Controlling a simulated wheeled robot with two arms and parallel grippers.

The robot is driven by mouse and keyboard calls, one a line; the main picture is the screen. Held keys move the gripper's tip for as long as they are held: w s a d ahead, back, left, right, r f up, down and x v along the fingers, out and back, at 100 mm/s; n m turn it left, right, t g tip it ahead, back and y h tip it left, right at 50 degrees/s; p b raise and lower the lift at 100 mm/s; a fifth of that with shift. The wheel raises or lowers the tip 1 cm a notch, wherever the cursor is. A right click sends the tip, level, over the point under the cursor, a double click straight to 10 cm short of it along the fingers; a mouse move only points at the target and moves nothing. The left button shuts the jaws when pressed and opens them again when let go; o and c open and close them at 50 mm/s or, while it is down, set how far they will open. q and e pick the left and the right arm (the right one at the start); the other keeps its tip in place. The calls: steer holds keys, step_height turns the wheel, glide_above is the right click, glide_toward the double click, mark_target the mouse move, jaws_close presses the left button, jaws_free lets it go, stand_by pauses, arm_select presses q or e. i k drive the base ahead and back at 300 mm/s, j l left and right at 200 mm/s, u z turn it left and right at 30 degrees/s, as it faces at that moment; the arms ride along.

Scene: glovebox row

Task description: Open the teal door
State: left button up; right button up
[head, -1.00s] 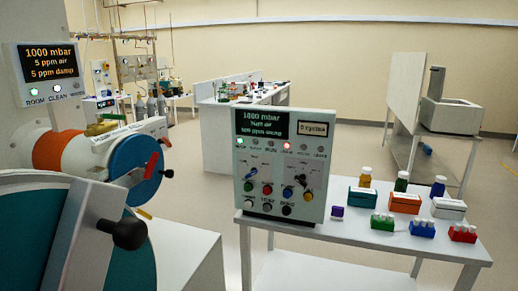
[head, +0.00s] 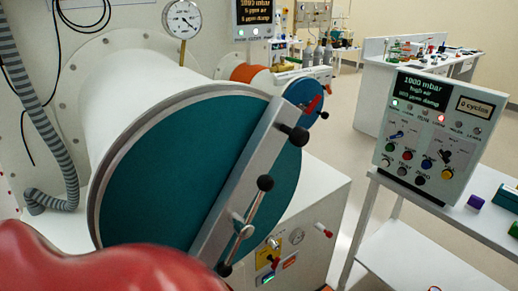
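The teal door (head: 175,170) is a large round disc on the end of the white antechamber cylinder (head: 145,85) in the head view. It looks closed against the cylinder's rim. A grey bar (head: 243,175) crosses its face at a slant, with a black knob (head: 298,135) at the upper end. A blurred red surface covers the lower left corner and hides part of the door's lower edge. Neither of my grippers is in view.
A control panel (head: 428,135) stands on a white table (head: 410,235) at the right. A pressure gauge (head: 182,20) rises above the cylinder. A smaller blue door (head: 303,98) is behind. A striped hose (head: 50,120) hangs at the left. Floor shows between cabinet and table.

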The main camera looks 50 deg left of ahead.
mark_target(178, 180)
steer(key=k+l+u, duration=0.25)
steer(key=k+u, duration=0.1)
steer(key=u, duration=0.4)
steer(key=k+u, duration=0.15)
steer(key=u, duration=0.3)
steer(key=i+u, duration=0.2)
steer(key=i+j, duration=0.05)
steer(key=i, duration=0.05)
